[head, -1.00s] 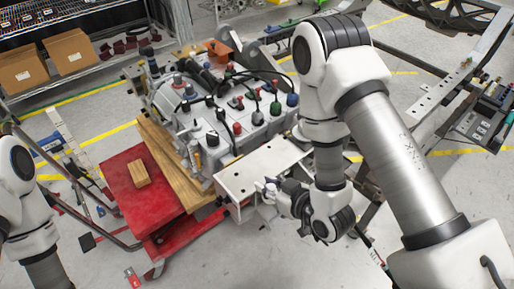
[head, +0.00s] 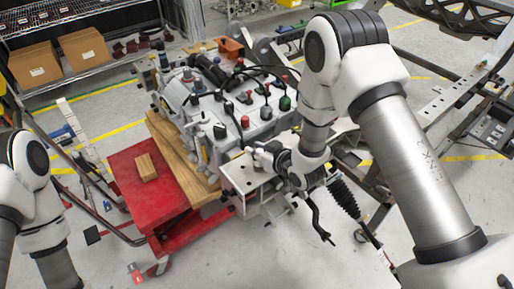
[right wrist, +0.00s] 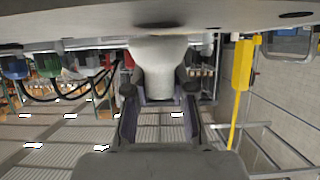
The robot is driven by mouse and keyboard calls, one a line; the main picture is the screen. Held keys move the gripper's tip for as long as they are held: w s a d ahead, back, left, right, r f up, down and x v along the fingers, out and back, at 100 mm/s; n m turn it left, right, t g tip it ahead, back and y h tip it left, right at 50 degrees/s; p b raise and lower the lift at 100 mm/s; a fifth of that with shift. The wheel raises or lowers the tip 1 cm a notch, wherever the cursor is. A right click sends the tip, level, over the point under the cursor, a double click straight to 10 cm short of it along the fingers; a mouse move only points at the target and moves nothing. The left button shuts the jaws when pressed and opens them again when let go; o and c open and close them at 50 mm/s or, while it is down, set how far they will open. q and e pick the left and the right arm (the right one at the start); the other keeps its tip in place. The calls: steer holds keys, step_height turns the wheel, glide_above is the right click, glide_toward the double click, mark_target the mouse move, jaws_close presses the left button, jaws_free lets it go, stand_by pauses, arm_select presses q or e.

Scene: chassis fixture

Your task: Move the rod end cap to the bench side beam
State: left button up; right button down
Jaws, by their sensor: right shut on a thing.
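The rod end cap (right wrist: 158,65) is a pale, smooth, flared piece between the two dark fingers of my right gripper (right wrist: 160,95) in the right wrist view. My right gripper (head: 262,155) is shut on it, above the far part of a silver plate-like beam with holes (head: 240,182), which looks like the bench side beam. A pale surface with holes (right wrist: 240,18) spans the top of the wrist view, close to the cap; I cannot tell whether they touch. My left arm shows at the left edge, but its gripper is out of frame.
A grey machine housing (head: 235,125) with coloured caps and black hoses stands just behind my right gripper. A red cart (head: 160,205) with a small wooden block (head: 147,167) stands to the left. A black ribbed rod (head: 343,198) hangs at the right.

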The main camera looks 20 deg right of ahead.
steer(key=shift+d+f, duration=0.1)
steer(key=shift+f, duration=0.25)
steer(key=shift+s+f, duration=0.1)
steer(key=c, duration=1)
jaws_free()
